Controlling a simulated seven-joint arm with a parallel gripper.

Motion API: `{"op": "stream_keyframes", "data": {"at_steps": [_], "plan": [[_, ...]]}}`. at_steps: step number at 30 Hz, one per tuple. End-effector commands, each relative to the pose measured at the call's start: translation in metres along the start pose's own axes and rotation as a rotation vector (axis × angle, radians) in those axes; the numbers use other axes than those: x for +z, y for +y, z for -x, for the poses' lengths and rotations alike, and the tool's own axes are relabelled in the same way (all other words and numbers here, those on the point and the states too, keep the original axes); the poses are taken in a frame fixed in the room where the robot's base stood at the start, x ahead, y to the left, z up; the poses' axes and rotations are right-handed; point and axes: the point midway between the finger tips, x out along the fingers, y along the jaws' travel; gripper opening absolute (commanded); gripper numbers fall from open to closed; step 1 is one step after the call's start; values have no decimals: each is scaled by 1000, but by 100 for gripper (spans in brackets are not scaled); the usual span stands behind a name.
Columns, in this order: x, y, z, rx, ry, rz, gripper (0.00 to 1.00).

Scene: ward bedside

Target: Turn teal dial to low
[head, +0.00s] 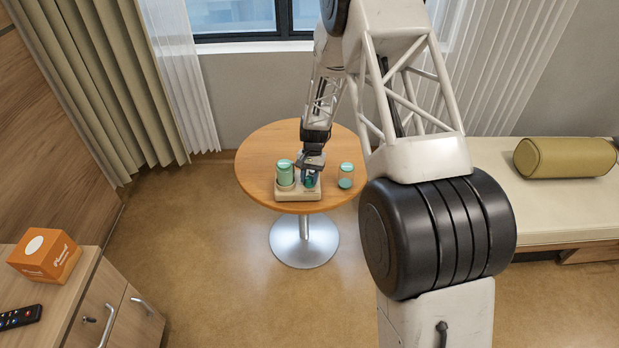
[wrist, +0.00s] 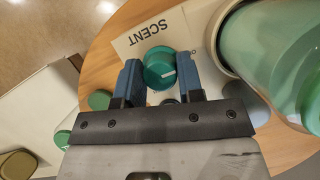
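The teal dial (wrist: 159,63) shows in the wrist view on the pale face of a device with a panel (wrist: 152,36) marked SCENT, which reads upside down. A white pointer mark on the dial points to the right in that view. My gripper's (wrist: 160,76) two blue fingers stand on either side of the dial, with no clear gap, and look closed on it. In the head view my gripper (head: 310,177) is down over the right part of the cream device base (head: 298,196). Most of the setting marks are hidden by the fingers.
A green canister (head: 285,171) stands on the device's left part, close beside my gripper; it also shows in the wrist view (wrist: 275,55). A green-and-clear jar (head: 346,176) stands to the right on the round wooden table (head: 262,150).

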Motion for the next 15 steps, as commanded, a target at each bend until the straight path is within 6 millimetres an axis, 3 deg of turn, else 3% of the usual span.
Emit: {"op": "stream_keyframes", "data": {"at_steps": [15], "plan": [[0,1,1,-27,0,-64,11]]}}
